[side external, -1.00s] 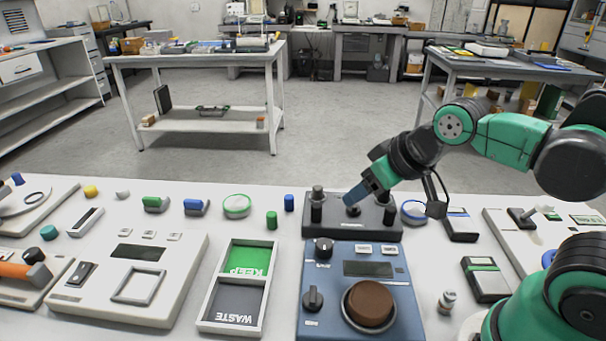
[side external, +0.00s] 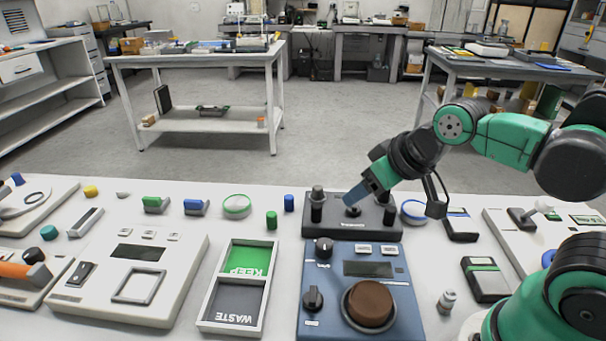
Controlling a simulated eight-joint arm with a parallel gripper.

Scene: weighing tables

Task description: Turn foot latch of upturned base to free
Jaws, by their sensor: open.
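The upturned base is a dark grey block (side external: 378,222) behind the blue scale, with dark upright posts (side external: 317,205) on its top. A small dark knob, seemingly the foot latch (side external: 353,210), stands near the middle of its top. My gripper (side external: 354,197) comes in from the upper right, tilted down, with its blue fingertips at this knob. The fingers overlap in this view, so the gap between them and any contact with the knob cannot be made out. Which way the latch points is too small to tell.
A blue scale (side external: 322,268) with a brown round pan (side external: 369,304) stands in front of the base. A KEEP/WASTE tray (side external: 264,299) and a white scale (side external: 185,264) are to the left. Small green and blue pieces lie nearby. Dark boxes (side external: 485,279) are to the right.

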